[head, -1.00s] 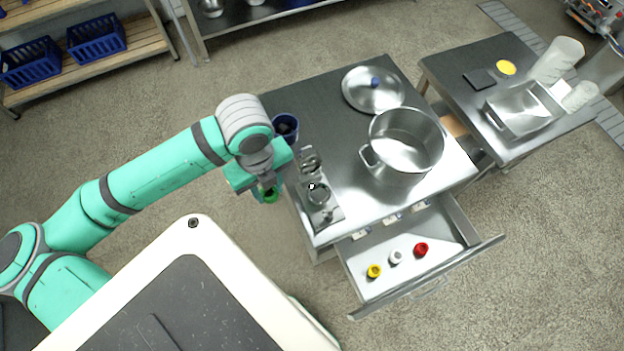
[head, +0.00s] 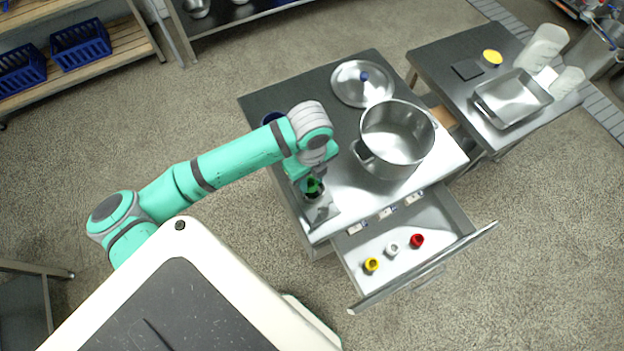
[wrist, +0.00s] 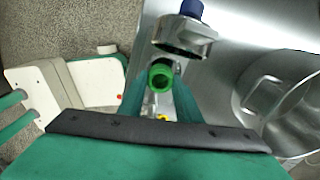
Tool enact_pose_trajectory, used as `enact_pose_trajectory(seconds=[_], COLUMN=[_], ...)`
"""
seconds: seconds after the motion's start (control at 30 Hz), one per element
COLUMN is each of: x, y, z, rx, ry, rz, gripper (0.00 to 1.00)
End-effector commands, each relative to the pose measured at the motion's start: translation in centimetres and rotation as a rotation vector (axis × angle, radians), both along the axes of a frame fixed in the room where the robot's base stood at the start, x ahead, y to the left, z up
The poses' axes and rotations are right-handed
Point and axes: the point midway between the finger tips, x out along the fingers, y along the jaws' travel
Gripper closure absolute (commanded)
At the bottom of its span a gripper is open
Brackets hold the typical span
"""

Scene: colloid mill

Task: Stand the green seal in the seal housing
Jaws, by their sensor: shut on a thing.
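The green seal (head: 314,186) is held at the tip of my gripper (head: 311,178), over the small metal mill at the near left of the steel worktop. In the wrist view the green seal (wrist: 160,77) is a ring pinched between the two teal fingers (wrist: 160,98). The seal housing is hidden behind my gripper and the seal in the head view. I cannot tell whether the seal is above the housing or touching it. In the wrist view a grey metal mill part (wrist: 184,38) with a dark blue top is just beyond the seal.
A big steel pot (head: 398,138) stands right of my gripper, with its lid (head: 362,84) behind. The open drawer (head: 420,245) in front holds a yellow seal (head: 371,265), a white seal (head: 391,248) and a red seal (head: 417,240). A side table (head: 440,62) stands at the right.

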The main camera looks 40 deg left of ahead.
Motion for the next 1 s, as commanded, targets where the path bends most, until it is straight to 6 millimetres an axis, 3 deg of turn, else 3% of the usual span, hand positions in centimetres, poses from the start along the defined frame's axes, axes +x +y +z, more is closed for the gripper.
enact_pose_trajectory(seconds=[0.23,0.63,0.67,0.7,1.0], x=[0.3,0.2,0.2,0.2,0.0], y=[-0.2,-0.1,-0.1,0.0,0.3], z=[-3.2,-3.7,-3.6,-3.6,-3.6], rx=[-0.001,0.0,0.001,0.001,0.001], ry=[0.001,0.001,0.001,0.001,0.001], rz=[-0.002,0.0,0.0,0.001,0.01], gripper=[0.94,0.94,0.62,0.53,0.51])
